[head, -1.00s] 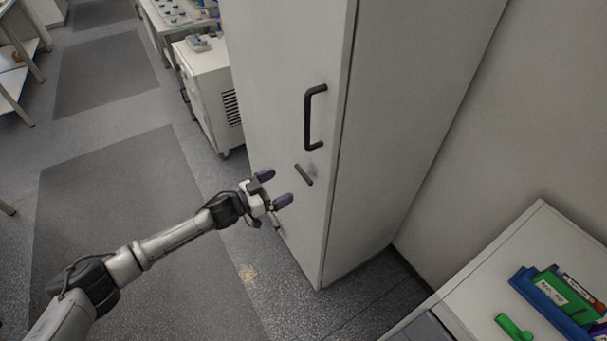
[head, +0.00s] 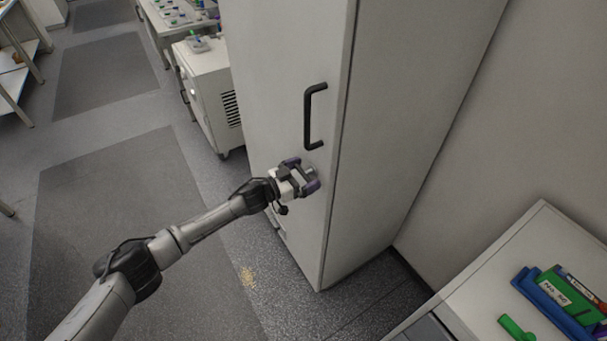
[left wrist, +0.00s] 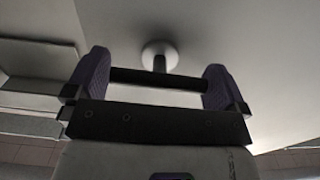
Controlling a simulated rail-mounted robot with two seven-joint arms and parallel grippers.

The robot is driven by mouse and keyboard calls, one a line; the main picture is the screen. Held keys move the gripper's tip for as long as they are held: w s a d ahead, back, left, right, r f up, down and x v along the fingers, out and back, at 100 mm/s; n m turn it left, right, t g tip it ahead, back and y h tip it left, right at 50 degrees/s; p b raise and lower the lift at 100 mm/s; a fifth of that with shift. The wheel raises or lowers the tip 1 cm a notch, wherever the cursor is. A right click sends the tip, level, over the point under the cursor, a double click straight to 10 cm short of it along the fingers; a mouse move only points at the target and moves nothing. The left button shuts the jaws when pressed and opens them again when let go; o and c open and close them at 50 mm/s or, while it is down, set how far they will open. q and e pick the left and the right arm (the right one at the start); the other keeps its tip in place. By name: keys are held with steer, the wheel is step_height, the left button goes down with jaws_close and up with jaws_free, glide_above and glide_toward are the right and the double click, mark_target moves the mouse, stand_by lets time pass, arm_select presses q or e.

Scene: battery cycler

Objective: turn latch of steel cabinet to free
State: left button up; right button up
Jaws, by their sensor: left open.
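The steel cabinet (head: 290,75) stands tall and pale, with its door facing my left arm. A dark vertical handle (head: 311,116) is on the door. The latch is below it, mostly hidden behind my left gripper (head: 305,174) in the head view. In the left wrist view the latch (left wrist: 157,79) is a dark bar on a stem from a round pale base. The open purple-padded fingers of my left gripper stand at either end of the bar, with little room between. I cannot tell whether they touch it. My right gripper is not in view.
A white bench (head: 480,275) at the lower right holds a blue bin (head: 545,302) and a green item (head: 516,328). A white wheeled unit (head: 207,95) stands left of the cabinet. The floor with dark mats (head: 110,220) is clear.

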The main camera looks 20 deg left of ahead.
arm_select(q)
steer(key=c, duration=0.6)
steer(key=shift+o, duration=0.2)
steer(key=shift+m, duration=0.3)
steer(key=m, duration=0.6)
steer(key=shift+m, duration=0.4)
steer(key=m, duration=0.4)
steer(key=shift+m, duration=0.3)
steer(key=m+b, duration=0.1)
steer(key=m, duration=0.4)
steer(key=shift+m, duration=0.6)
